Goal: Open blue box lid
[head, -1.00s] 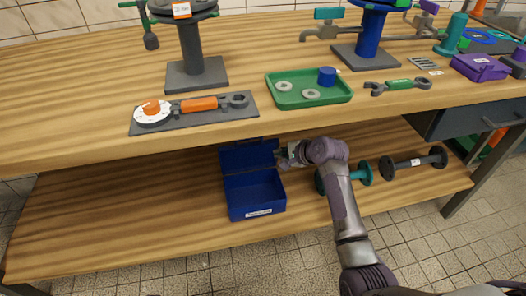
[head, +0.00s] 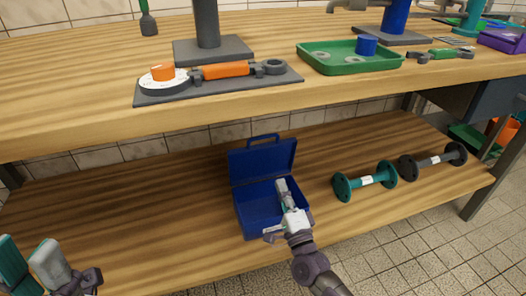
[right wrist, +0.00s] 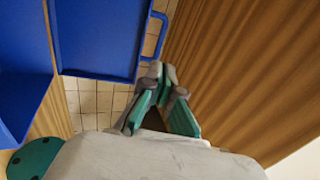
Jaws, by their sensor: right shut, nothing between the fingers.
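The blue box (head: 243,215) stands on the lower shelf with its lid (head: 262,163) swung up, leaning back, and its inside showing. The lid's handle (head: 263,138) is at the top. My right gripper (head: 282,185) is shut and empty, in front of the box's right part in the head view. In the right wrist view the shut fingertips (right wrist: 158,72) appear near the lid (right wrist: 95,40) and its handle (right wrist: 157,38), with nothing between them; contact cannot be told. My left gripper (head: 35,255) is partly visible at the lower left, away from the box.
A teal flanged spool (head: 366,180) and a dark one (head: 434,160) lie right of the box. The upper bench edge (head: 150,125) overhangs the shelf, with a green tray (head: 350,62) on top. The shelf left of the box is clear.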

